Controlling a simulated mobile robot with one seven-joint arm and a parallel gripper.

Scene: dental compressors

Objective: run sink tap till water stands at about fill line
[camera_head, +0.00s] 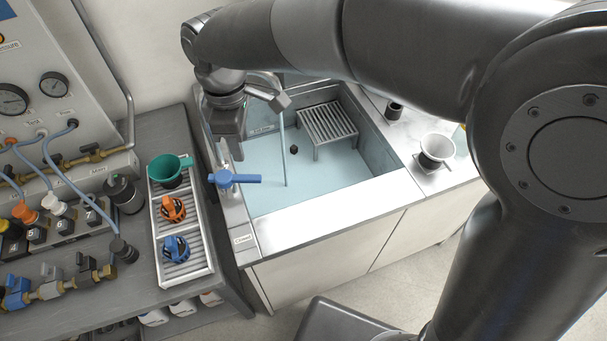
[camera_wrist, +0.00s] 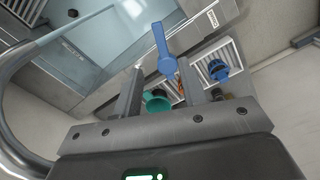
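The sink (camera_head: 330,205) holds pale blue water (camera_head: 262,172). A thin stream (camera_head: 284,150) falls into it from the tap spout (camera_head: 268,92). The blue tap lever (camera_head: 235,179) points right, over the sink's left rim; in the wrist view the lever (camera_wrist: 162,48) lies beyond my fingertips. A small fill-line marking (camera_head: 262,130) is on the back-left wall and also shows in the wrist view (camera_wrist: 74,50); I cannot tell exactly how the water stands against it. My gripper (camera_head: 231,148) is open and empty above and behind the lever, apart from it.
A slatted rack (camera_head: 328,122) stands in the sink's back right, with a black plug (camera_head: 293,149) nearby. A tray (camera_head: 196,268) left of the sink holds a green cup (camera_head: 168,168), an orange knob and a blue knob. A white cup (camera_head: 436,150) stands right.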

